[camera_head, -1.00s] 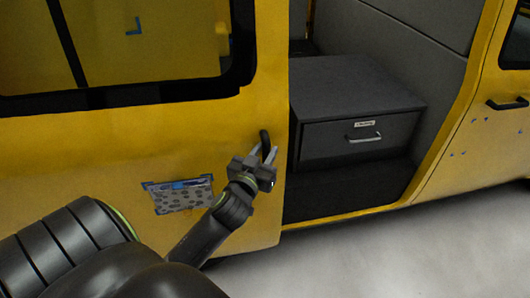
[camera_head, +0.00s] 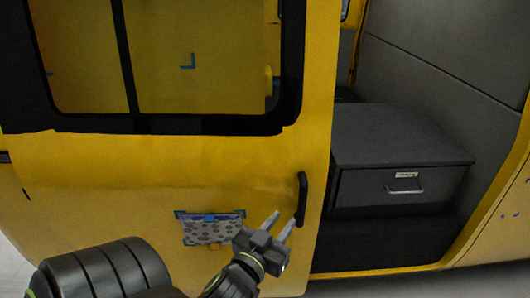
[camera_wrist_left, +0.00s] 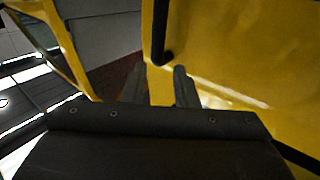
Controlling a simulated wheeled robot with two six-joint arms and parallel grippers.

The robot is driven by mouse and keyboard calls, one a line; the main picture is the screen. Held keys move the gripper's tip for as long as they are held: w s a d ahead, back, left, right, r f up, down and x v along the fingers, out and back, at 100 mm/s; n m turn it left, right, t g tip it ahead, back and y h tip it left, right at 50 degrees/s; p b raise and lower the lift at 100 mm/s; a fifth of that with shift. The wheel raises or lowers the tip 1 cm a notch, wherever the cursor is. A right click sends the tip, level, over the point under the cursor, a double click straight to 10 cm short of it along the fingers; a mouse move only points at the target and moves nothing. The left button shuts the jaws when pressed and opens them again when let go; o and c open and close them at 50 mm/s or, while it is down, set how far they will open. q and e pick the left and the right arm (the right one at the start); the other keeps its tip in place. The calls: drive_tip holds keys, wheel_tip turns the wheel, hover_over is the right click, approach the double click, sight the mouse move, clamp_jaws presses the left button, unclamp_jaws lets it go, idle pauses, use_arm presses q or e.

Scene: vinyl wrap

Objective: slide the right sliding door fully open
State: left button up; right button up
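The yellow sliding door (camera_head: 150,165) stands partly open, with the van's interior showing to the right of its edge. Its black upright handle (camera_head: 302,200) is near that edge and also shows in the left wrist view (camera_wrist_left: 160,35). My left gripper (camera_head: 280,221) is just left of and below the handle in the head view. Its two fingers are parted with nothing between them. In the left wrist view the fingertips (camera_wrist_left: 158,80) are close to the handle's end, which lies ahead of them; contact cannot be told. My right gripper is not in view.
A grey drawer cabinet (camera_head: 400,150) stands inside the doorway. A patterned sticker (camera_head: 212,228) is on the door, left of my gripper. The yellow body panel (camera_head: 512,200) bounds the opening at right.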

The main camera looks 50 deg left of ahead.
use_arm(q)
drive_tip(key=v, duration=0.6)
drive_tip(key=shift+s, duration=0.15)
drive_tip(key=shift+r, duration=0.1)
idle(0.3)
wheel_tip(320, 180, down, 38)
drive_tip(key=s+m+g+h, duration=0.2)
drive_tip(key=s+g+h, duration=0.1)
drive_tip(key=g, duration=0.5)
drive_tip(key=s+f+g+h, duration=0.1)
drive_tip(key=s+f+g, duration=0.7)
drive_tip(key=s+f, duration=1.2)
drive_tip(key=shift+s+d+m, duration=0.15)
drive_tip(key=shift+s+m, duration=0.15)
drive_tip(key=shift+s, duration=0.45)
